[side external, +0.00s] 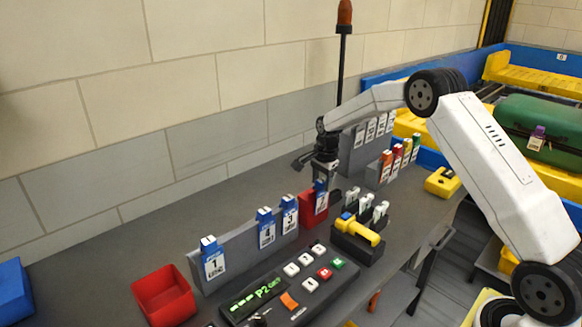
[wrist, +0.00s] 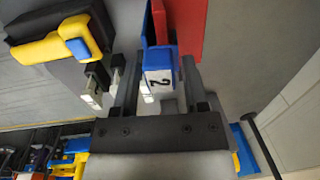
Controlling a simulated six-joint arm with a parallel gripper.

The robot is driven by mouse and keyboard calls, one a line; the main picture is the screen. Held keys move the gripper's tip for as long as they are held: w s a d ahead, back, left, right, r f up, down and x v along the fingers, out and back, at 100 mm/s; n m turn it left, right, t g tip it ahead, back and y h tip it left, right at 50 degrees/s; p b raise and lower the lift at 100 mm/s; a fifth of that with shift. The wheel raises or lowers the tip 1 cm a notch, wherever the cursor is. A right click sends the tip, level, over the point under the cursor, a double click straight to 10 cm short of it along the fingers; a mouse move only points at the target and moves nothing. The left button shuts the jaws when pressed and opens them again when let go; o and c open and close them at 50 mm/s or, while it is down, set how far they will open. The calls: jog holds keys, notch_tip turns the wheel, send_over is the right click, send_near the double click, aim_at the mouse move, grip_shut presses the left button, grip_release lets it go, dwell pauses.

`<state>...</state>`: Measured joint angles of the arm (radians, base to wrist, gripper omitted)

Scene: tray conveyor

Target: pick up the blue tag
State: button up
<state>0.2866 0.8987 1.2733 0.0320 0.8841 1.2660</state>
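A blue tag with a white face marked 2 (wrist: 158,76) stands between the two fingers of my gripper (wrist: 160,68) in the wrist view. Narrow gaps show on both sides of it, so the gripper looks open around it. In the side view my gripper (side external: 325,180) points down over this blue tag (side external: 321,195), which stands at a red block (side external: 308,212). The red block also shows in the wrist view (wrist: 188,28). Other blue tags, marked 1 (side external: 212,260), 4 (side external: 265,229) and 3 (side external: 289,215), stand along a grey rack (side external: 240,246).
A yellow-and-black device (side external: 360,231) and white tags (side external: 365,205) stand close to my gripper's right. A button panel (side external: 290,282) and an empty red bin (side external: 165,297) are in front. Coloured tags (side external: 397,158) stand behind right.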

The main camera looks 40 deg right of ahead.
grip_shut()
jog(key=shift+r, duration=0.15)
jog(key=r, duration=0.6)
jog(key=shift+s+r, duration=0.3)
jog(key=shift+r, duration=0.05)
jog(key=s, duration=1.4)
jog(key=shift+r, duration=0.15)
notch_tip(320, 180, up, 6)
dwell(1.6)
jog(key=shift+r, duration=0.25)
